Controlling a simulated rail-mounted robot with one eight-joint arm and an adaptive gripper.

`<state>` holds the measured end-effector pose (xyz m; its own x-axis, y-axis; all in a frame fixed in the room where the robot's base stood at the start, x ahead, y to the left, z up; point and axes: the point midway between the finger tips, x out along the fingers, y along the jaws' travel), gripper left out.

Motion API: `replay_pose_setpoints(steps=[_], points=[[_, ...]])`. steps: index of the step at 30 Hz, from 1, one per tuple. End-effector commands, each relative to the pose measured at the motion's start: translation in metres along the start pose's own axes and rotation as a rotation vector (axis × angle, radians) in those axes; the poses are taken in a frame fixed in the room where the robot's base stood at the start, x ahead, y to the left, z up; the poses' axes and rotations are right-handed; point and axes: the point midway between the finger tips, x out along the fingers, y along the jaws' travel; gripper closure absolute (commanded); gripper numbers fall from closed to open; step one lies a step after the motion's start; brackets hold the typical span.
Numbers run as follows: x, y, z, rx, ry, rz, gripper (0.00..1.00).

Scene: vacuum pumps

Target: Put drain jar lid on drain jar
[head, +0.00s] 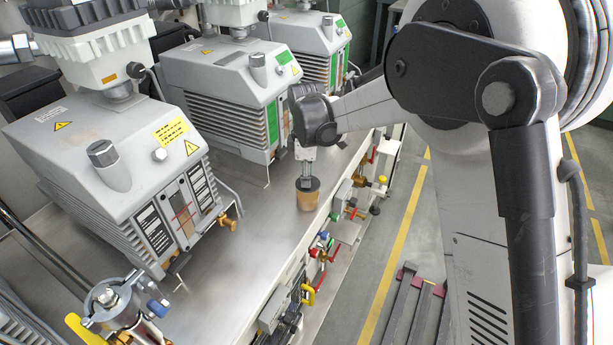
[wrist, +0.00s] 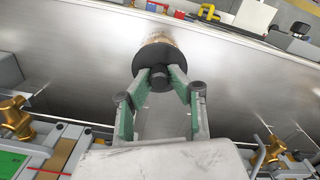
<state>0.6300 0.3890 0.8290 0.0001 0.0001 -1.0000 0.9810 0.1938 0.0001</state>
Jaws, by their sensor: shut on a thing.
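The drain jar (head: 307,199) is a brownish, see-through jar standing on the steel bench near its front edge. The black drain jar lid (head: 307,184) is at the top of the jar. My gripper (head: 306,168) points down at the lid from above. In the wrist view, my gripper (wrist: 160,78) has its green-padded fingers closed on the knob of the black lid (wrist: 152,58). The jar (wrist: 158,38) shows just beyond the lid, mostly hidden by it. I cannot tell whether the lid is fully seated or slightly above the rim.
Several grey-white vacuum pumps (head: 115,170) stand along the back of the steel bench (head: 235,240). Valves with red, yellow and blue handles (head: 320,250) line the bench's front side. A brass drain valve (head: 228,221) sticks out from the nearest pump. Bare bench lies left of the jar.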

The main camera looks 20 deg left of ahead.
Motion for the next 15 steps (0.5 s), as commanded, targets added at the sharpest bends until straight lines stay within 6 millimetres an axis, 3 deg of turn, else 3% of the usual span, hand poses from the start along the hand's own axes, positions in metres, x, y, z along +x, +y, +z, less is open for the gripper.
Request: replay_pose_setpoints(steps=[4,5,9,15], points=[[0.0024,0.0000,0.0000,0.000,0.000,0.000,1.00],[0.0024,0.0000,0.0000,0.000,0.000,0.000,0.81],[0.0019,0.0000,0.0000,0.000,0.000,0.000,0.62],[0.0019,0.0000,0.0000,0.000,0.000,0.000,0.60]])
